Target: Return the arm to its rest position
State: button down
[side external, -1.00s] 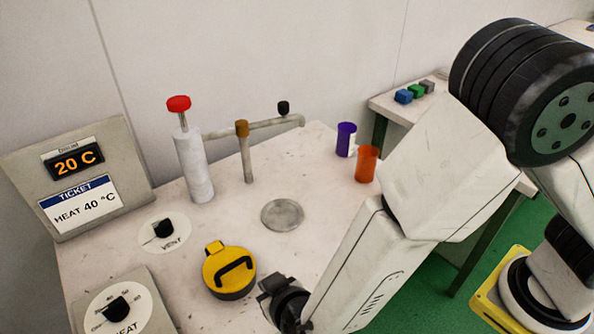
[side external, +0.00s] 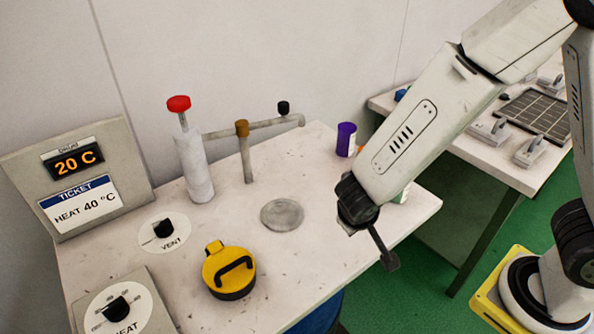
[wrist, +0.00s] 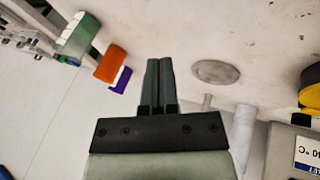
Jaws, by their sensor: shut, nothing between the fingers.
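My gripper (side external: 389,261) is at the right front edge of the worktable (side external: 265,265), tilted down and to the right, apart from every object. In the wrist view its two fingers (wrist: 160,62) lie together, with nothing between them.
A purple cup (side external: 346,139) stands at the table's right; an orange cup (wrist: 112,64) and a green one (wrist: 77,38) are near it. A side bench (side external: 497,157) is behind right.

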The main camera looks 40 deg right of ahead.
jog(key=s+d+r+y, duration=0.3)
jog(key=d+r+y, duration=0.1)
jog(key=d, duration=0.5)
jog(key=shift+r+n+g+y, duration=0.3)
jog(key=shift+r+n+y, duration=0.1)
dwell(1.0)
